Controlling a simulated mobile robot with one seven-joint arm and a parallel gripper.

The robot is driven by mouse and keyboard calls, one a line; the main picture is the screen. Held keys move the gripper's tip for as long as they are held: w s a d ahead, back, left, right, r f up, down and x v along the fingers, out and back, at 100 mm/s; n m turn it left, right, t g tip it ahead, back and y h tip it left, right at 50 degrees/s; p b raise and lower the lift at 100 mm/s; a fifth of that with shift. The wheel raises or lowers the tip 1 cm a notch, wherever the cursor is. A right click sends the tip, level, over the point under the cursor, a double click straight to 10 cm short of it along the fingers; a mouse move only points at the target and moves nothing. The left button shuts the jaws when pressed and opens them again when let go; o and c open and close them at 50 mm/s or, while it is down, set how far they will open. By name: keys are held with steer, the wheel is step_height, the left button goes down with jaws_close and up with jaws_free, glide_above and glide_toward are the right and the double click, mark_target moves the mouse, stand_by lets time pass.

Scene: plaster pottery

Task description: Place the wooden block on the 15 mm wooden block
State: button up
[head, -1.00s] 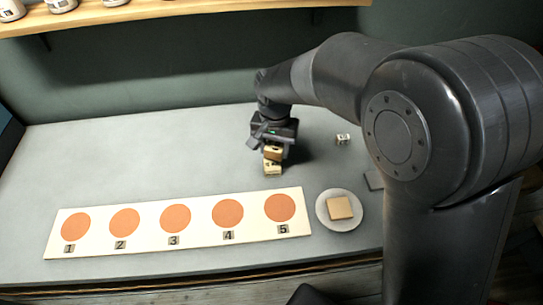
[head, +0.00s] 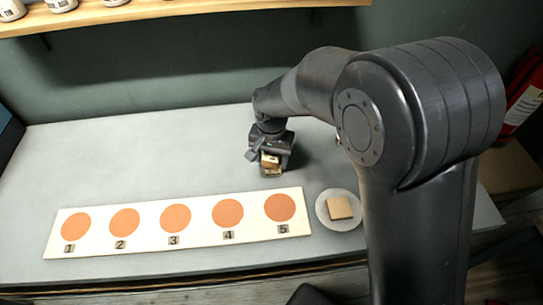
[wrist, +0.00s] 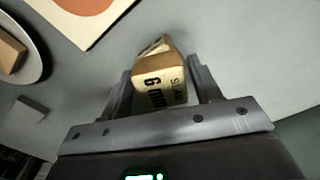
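My gripper (head: 270,158) points down over the table behind the numbered board. It is shut on a small wooden block (wrist: 160,85) with dark printing on its face, which fills the space between the fingers in the wrist view. In the head view the held block (head: 269,160) sits directly above a second pale wooden block (head: 272,172) standing on the table, likely the 15 mm block; its label is too small to read. I cannot tell whether the two blocks touch. The lower block is mostly hidden by the held one.
A cream board (head: 150,246) with several numbered orange discs lies in front. A round plate (head: 325,218) with a square wooden piece (head: 340,207) stands to its right. A small grey block (wrist: 31,108) lies near the plate. The table's left and back are clear.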

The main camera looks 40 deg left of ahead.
mark_target(272, 156)
steer(key=shift+o, duration=0.8)
step_height(272, 156, up, 12)
steer(key=shift+r, duration=0.15)
steer(key=w+d+r+m+t, duration=0.1)
steer(key=w+d+r, duration=0.15)
steer(key=d, duration=0.55)
steer(key=w+d+r+y, duration=0.15)
steer(key=d+r, duration=0.25)
steer(key=d, duration=0.4)
steer(key=w+d+r+m+t, duration=0.1)
steer(key=w+d+r, duration=0.2)
steer(key=d, duration=0.4)
steer(key=s+d+t, duration=0.1)
steer(key=s+d, duration=0.2)
steer(key=d, duration=0.5)
steer(key=s+d+m+t+h, duration=0.1)
steer(key=s+d, duration=0.3)
steer(key=d, duration=0.4)
steer(key=s+d+r+m+t, duration=0.1)
steer(key=s+d, duration=0.3)
steer(key=d, duration=0.3)
steer(key=shift+d+t, duration=0.3)
steer(key=shift+d, duration=0.1)
